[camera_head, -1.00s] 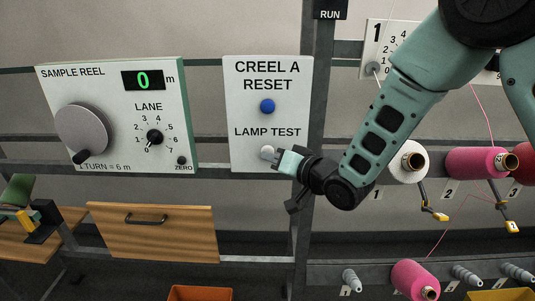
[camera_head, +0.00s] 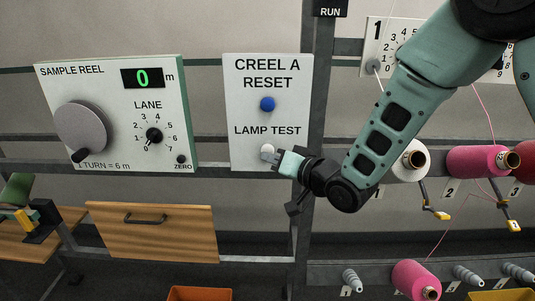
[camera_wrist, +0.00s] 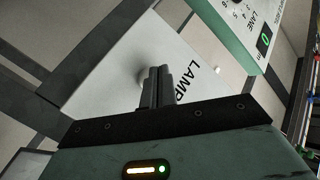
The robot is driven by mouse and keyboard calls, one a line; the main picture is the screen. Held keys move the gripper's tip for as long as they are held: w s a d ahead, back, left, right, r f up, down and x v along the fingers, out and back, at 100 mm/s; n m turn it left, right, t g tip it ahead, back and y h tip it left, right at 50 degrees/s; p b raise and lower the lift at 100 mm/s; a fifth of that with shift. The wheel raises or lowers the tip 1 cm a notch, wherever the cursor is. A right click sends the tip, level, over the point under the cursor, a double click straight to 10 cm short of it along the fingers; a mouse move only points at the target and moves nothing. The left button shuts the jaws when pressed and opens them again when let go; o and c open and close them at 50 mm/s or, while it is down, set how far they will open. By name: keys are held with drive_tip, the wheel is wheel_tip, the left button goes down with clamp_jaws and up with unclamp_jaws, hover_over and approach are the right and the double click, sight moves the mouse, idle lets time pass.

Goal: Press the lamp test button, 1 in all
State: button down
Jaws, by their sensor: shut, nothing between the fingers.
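The lamp test button (camera_head: 267,150) is a small pale round button under the words LAMP TEST on the white CREEL A panel (camera_head: 240,110). A blue reset button (camera_head: 267,104) sits above it. My gripper (camera_head: 275,155) is shut and empty, with its fingertips at the lower right of the pale button; whether they touch it I cannot tell. In the wrist view the shut fingers (camera_wrist: 158,86) point at the panel (camera_wrist: 115,75), beside the partly visible word LAMP. The button (camera_wrist: 142,76) shows there only as a pale shape, partly hidden behind the fingers.
The sample reel panel (camera_head: 115,85) with its grey dial stands to the left. A wooden drawer (camera_head: 150,240) is below. Yarn cones, including a pink one (camera_head: 475,161), hang on the rack at right, behind my arm. A dark upright post (camera_head: 318,90) stands right of the button panel.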

drive_tip(key=shift+s, duration=0.1)
drive_tip(key=s+b, duration=0.1)
drive_tip(key=s, duration=0.4)
drive_tip(key=shift+a+b, duration=0.1)
drive_tip(key=shift+b, duration=0.25)
idle(0.7)
drive_tip(key=s+d+f+n+g+h+b, duration=0.2)
drive_tip(key=s+d+f+g+h+b, duration=0.1)
drive_tip(key=s, duration=0.6)
drive_tip(key=s+d+f+n+g+h+b, duration=0.2)
drive_tip(key=s+d+f+g+h+b, duration=0.1)
drive_tip(key=s, duration=0.7)
drive_tip(key=s+d+f+n+g+h+b, duration=0.2)
drive_tip(key=s+d+f+g, duration=0.4)
drive_tip(key=s, duration=0.3)
drive_tip(key=h+b, duration=0.1)
drive_tip(key=h, duration=0.1)
drive_tip(key=shift+s+d+n+h, duration=0.2)
drive_tip(key=shift+d+n+h, duration=0.1)
